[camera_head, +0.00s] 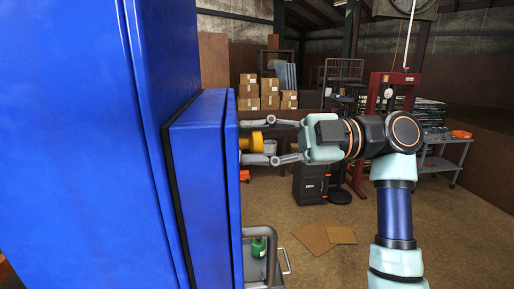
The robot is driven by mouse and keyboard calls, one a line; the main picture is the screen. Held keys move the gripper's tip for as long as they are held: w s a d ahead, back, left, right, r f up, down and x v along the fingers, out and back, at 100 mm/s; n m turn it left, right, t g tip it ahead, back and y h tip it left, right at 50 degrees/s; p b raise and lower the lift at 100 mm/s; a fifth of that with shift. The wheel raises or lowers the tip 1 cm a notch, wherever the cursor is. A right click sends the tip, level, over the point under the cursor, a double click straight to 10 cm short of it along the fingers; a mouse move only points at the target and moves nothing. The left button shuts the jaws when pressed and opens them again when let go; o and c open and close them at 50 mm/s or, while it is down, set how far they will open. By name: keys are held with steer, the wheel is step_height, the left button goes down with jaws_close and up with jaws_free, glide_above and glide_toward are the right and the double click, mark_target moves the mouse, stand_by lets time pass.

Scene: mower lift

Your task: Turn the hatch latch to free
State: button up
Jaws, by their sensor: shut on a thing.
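A yellow latch (256,143) sticks out from the right-hand face of the blue hatch panel (205,170), left of the picture's middle. My gripper (250,142) reaches in from the right, with one finger above the latch and one below it, and is shut on it. The fingertips are close to the panel face. The latch's mount on the panel is seen edge-on, so its turned angle cannot be told. The panel lies against the large blue housing (80,140), with a dark seal between them.
A grey cart (283,270) with a green container (259,247) stands below my gripper. Cardboard sheets (315,237) lie on the floor. A black cabinet (309,183), a red press frame (372,115) and stacked boxes (270,93) stand behind. The floor at right is open.

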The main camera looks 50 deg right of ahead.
steer(key=n, duration=0.3)
steer(key=shift+n+b, duration=0.4)
steer(key=shift+f+n, duration=0.1)
steer(key=shift+n, duration=1.6)
steer(key=o, duration=1.1)
steer(key=shift+o, duration=0.2)
steer(key=v, duration=1.2)
steer(key=shift+b, duration=0.3)
